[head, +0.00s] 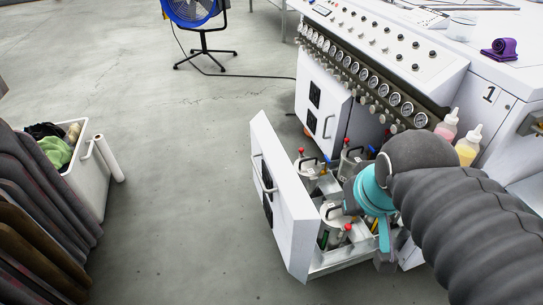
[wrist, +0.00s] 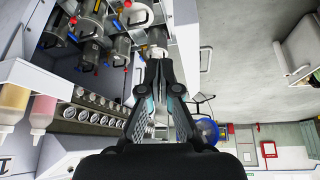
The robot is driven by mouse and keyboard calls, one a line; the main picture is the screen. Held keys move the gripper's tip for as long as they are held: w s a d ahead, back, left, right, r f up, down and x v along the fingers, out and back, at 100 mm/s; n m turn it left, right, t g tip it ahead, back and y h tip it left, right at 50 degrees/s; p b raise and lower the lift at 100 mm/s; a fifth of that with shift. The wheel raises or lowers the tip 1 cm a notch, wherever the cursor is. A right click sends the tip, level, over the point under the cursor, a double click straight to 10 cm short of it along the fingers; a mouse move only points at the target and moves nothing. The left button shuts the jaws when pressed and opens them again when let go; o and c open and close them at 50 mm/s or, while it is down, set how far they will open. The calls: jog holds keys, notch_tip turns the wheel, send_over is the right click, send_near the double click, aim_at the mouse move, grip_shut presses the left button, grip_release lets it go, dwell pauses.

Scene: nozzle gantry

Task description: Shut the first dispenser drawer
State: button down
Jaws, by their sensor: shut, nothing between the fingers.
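The dispenser drawer (head: 283,205) nearest the panel marked 1 stands pulled far out of the white machine, with its tall front panel out over the floor. Several metal canisters with red-topped fittings (head: 334,222) stand in it. In the wrist view the inner face of the drawer front (wrist: 184,38) is right of the fingers and the canisters (wrist: 95,25) are at the upper left. My gripper (wrist: 158,64) is shut and empty, its tips close to a canister; I cannot tell whether they touch.
A second drawer front (head: 322,103) farther along is flush with the machine. Gauges (head: 365,75) line the machine above, and pink and yellow bottles (head: 467,146) stand by my arm. A white bin (head: 92,170) is at left, a blue fan (head: 192,10) behind. The floor left of the drawer is clear.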

jog(key=w+a+r+n+g, duration=0.1)
jog(key=w+a+n+g, duration=0.15)
jog(key=w+n, duration=0.5)
jog(key=n+g+h, duration=0.2)
jog(key=n+h, duration=0.2)
jog(key=n, duration=0.9)
send_over(269, 178)
jog(key=s+a, duration=0.1)
jog(key=a, duration=0.1)
notch_tip(269, 178, down, 20)
jog(key=shift+r+b, duration=0.1)
jog(key=shift+b, duration=0.3)
